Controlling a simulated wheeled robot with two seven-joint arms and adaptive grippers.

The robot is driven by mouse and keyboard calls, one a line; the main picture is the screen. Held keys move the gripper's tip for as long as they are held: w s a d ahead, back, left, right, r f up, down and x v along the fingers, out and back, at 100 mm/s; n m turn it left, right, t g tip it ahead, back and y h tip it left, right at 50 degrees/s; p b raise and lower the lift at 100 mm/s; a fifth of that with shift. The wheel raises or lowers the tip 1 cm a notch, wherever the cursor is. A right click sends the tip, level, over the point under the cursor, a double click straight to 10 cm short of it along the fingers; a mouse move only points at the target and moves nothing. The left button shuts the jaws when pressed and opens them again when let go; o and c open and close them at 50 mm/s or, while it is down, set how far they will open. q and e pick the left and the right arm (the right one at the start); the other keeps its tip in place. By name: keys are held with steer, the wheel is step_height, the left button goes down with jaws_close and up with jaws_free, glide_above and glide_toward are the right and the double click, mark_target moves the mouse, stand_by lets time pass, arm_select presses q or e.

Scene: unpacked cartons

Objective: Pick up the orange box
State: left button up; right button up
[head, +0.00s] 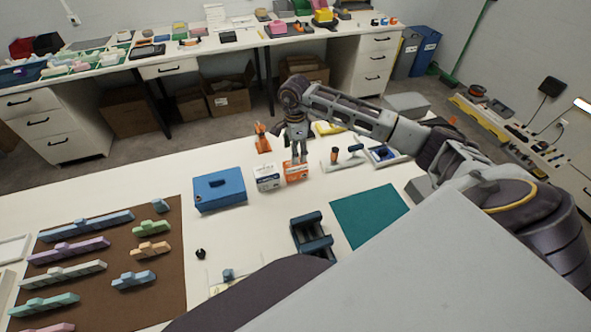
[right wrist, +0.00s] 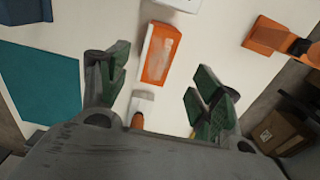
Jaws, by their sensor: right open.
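The orange box (head: 296,173), with a white side, stands on the white table beside a white and blue box (head: 267,179). My right gripper (head: 299,157) points down just above the orange box and covers part of its top in the head view. In the right wrist view the orange box (right wrist: 160,54) lies ahead, between the two spread green-padded fingers of my right gripper (right wrist: 158,80). The gripper is open and empty, and I see no contact with the box. My left gripper is not in view.
A blue case (head: 220,191) stands left of the boxes. An orange object (head: 263,141) stands behind them; it also shows in the right wrist view (right wrist: 268,36). A teal mat (head: 368,215) and a dark blue stand (head: 312,236) are nearer me. A brown board (head: 110,275) holds several coloured blocks.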

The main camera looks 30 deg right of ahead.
mark_target(295, 167)
step_height(295, 167, down, 3)
steer(key=shift+f, duration=0.2)
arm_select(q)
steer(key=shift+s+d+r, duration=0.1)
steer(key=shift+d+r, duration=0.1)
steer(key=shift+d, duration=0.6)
arm_select(e)
steer(key=shift+f, duration=0.15)
steer(key=shift+s+a+f+p, duration=0.1)
steer(key=shift+f+p, duration=0.3)
steer(key=shift+f, duration=0.3)
step_height(295, 167, down, 3)
steer(key=shift+s+r+p, duration=0.1)
steer(key=shift+r+p, duration=0.1)
steer(key=shift+p, duration=0.1)
steer(key=shift+f, duration=0.5)
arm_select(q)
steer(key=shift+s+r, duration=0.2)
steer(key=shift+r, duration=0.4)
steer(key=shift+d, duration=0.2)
arm_select(e)
steer(key=shift+c, duration=0.2)
